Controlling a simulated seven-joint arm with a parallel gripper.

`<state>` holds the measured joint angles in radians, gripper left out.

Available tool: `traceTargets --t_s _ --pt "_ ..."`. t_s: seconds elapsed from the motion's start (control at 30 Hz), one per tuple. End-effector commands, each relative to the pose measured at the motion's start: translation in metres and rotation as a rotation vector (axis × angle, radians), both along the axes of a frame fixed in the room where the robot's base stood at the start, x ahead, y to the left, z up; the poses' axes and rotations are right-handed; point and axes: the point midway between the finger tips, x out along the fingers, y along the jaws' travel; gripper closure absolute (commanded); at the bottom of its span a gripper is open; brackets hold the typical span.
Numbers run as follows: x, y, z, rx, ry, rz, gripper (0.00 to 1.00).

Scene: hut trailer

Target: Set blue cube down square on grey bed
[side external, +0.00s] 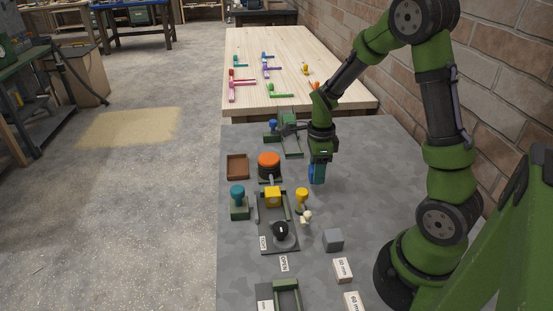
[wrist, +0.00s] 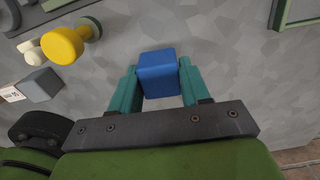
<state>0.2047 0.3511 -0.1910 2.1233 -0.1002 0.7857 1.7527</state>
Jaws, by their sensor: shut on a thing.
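My gripper (wrist: 158,85) is shut on the blue cube (wrist: 157,72), with one teal finger on each side of it. In the side view, the gripper (side external: 317,174) points down and holds the cube above the grey table, right of the fixtures; the fingers partly hide the cube there. What looks like the grey bed (side external: 266,220) is the dark plate between green rails at the middle left. A yellow block (side external: 273,197) is at its far part and a black knob (side external: 280,230) at its near part. The cube is apart from this bed.
A yellow knob (side external: 302,196) and a grey cube (side external: 333,240) stand right of the bed. A teal knob (side external: 237,193), brown tray (side external: 237,166) and orange-topped round thing (side external: 268,160) lie left and behind. Labelled blocks (side external: 343,269) are near the front. Table right of the gripper is clear.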

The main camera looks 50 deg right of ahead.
Motion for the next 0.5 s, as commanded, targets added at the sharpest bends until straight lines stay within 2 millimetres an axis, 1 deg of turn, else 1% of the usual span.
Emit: traceTargets --t_s 0.03,0.2,0.3,0.37,0.47,0.5 --pt "0.002 0.000 0.013 -0.002 -0.008 0.002 0.83" --pt "0.001 0.000 0.045 -0.001 -0.006 0.000 0.83" --pt "0.001 0.000 0.057 -0.001 -0.003 0.010 0.83" --pt "0.000 0.000 0.062 0.001 -0.002 0.037 0.83" --pt "-0.001 0.001 0.066 0.000 -0.001 0.140 0.83" --pt "-0.002 0.001 0.067 -0.001 -0.001 0.201 0.83"
